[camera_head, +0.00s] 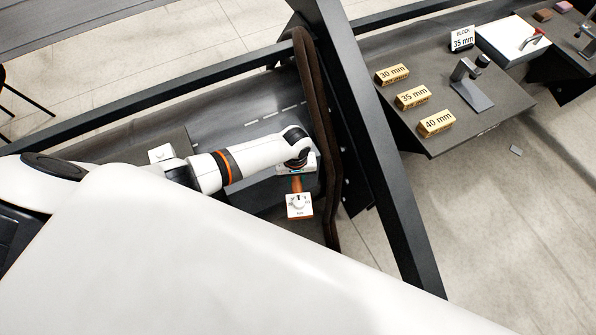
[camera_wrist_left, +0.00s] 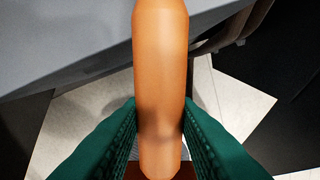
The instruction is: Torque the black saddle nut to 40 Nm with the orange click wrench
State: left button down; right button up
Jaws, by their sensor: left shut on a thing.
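The orange click wrench (camera_wrist_left: 160,70) shows in the left wrist view as a smooth, rounded orange handle running up through the middle of the picture. My left gripper (camera_wrist_left: 160,125) is shut on it, with a green ribbed finger on each side. In the head view my left gripper (camera_head: 298,170) is at the end of the white arm, beside a dark post. A short orange part of the wrench (camera_head: 297,185) shows just below it. The wrench's working end is hidden or out of view. I cannot make out the black saddle nut. My right gripper is not in view.
A white dial piece (camera_head: 299,204) with an orange-brown edge sits just below the left gripper. Dark frame beams (camera_head: 375,150) stand close on its right. A grey bench (camera_head: 440,75) at upper right holds labelled 30, 35 and 40 mm blocks (camera_head: 412,97) and a metal stand (camera_head: 472,85).

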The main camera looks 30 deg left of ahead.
pick_arm(q)
jog(key=shift+a, duration=0.2)
dwell(0.3)
jog(key=shift+s+a+m+p, duration=0.3)
jog(key=shift+a+m+p, duration=0.05)
jog(key=shift+a+m, duration=0.15)
dwell(0.4)
jog(key=shift+s+a+m, duration=0.3)
jog(key=shift+a+m, duration=0.2)
jog(key=shift+a, duration=0.1)
jog(key=shift+a+p, duration=0.2)
jog(key=shift+p, duration=0.15)
jog(key=shift+s+a+m, duration=0.2)
jog(key=shift+a+m, duration=0.2)
jog(key=shift+m, duration=0.1)
jog(key=shift+a, duration=0.2)
